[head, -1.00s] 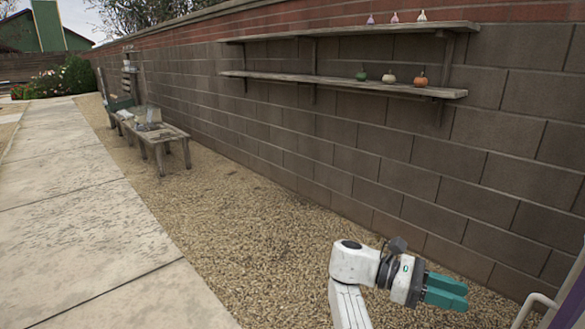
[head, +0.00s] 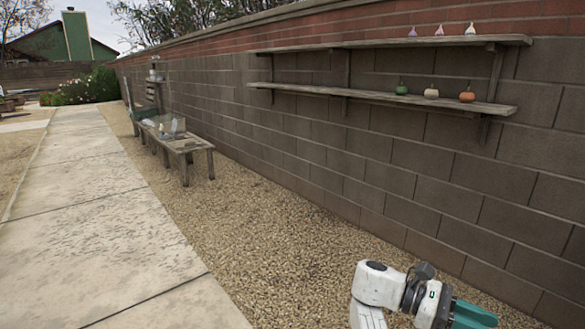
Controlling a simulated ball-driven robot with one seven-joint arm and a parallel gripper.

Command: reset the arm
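My gripper (head: 474,314) is at the bottom right of the head view, at the end of my white arm. Its teal fingers point right, and the frame's bottom edge cuts off part of the arm. The fingers look close together, but whether they are open or shut is not clear. I see nothing held in them. The gripper is over the gravel (head: 270,240), in front of the block wall (head: 400,190) and apart from it.
Two wooden shelves on the wall hold small gourds: the lower shelf (head: 320,92) a green, a cream and an orange one, the upper shelf (head: 350,45) three small ones. A wooden bench (head: 195,143) with items stands left along the wall. The paved path (head: 100,220) is clear.

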